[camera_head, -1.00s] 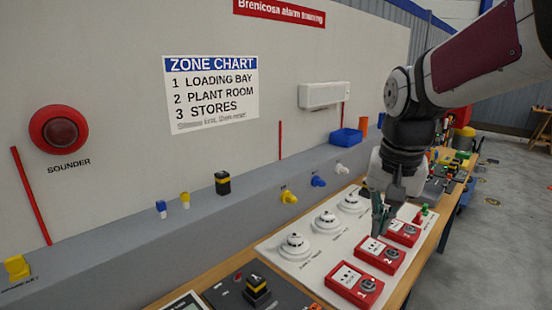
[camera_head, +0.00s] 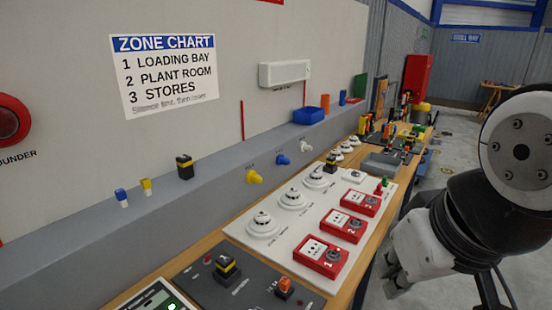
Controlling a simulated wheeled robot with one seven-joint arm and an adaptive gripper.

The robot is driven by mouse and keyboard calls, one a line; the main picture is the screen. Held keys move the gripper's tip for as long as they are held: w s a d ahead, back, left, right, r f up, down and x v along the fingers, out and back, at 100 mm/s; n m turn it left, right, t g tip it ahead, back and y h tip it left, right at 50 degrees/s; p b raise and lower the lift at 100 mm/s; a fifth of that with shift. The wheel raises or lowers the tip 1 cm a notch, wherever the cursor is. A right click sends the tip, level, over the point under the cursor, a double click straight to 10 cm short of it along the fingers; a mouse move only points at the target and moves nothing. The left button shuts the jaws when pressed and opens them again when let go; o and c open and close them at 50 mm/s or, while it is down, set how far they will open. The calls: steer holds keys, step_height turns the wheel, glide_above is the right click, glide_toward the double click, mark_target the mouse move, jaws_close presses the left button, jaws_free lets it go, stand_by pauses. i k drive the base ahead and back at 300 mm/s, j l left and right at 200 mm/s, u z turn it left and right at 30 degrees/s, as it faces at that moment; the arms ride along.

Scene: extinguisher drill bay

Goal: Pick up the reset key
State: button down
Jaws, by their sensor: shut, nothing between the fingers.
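No single part is plainly marked as the reset key, and I cannot tell which one it is. A small orange-topped part (camera_head: 284,286) stands on the dark panel (camera_head: 249,291) in front. Yellow (camera_head: 254,177), blue (camera_head: 282,159) and white (camera_head: 305,146) knob-like parts sit along the grey ledge. My arm's wrist is at the lower right, beside the bench's right edge. I cannot make out my gripper's fingers.
Three red call points (camera_head: 320,257) and several white round detectors (camera_head: 262,224) stand on the board. Open floor lies right of the bench.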

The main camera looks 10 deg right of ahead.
mark_target(380, 186)
steer(key=k+l, duration=0.2)
steer(key=l+u, duration=0.1)
steer(key=u, duration=0.35)
steer(key=i+l+u, duration=0.1)
steer(key=l+u, duration=0.15)
steer(key=i+l+u, duration=0.2)
steer(key=l, duration=0.25)
steer(key=l+u, duration=0.4)
steer(key=l, duration=1.35)
steer(key=l+u, duration=0.15)
steer(key=l, duration=1.35)
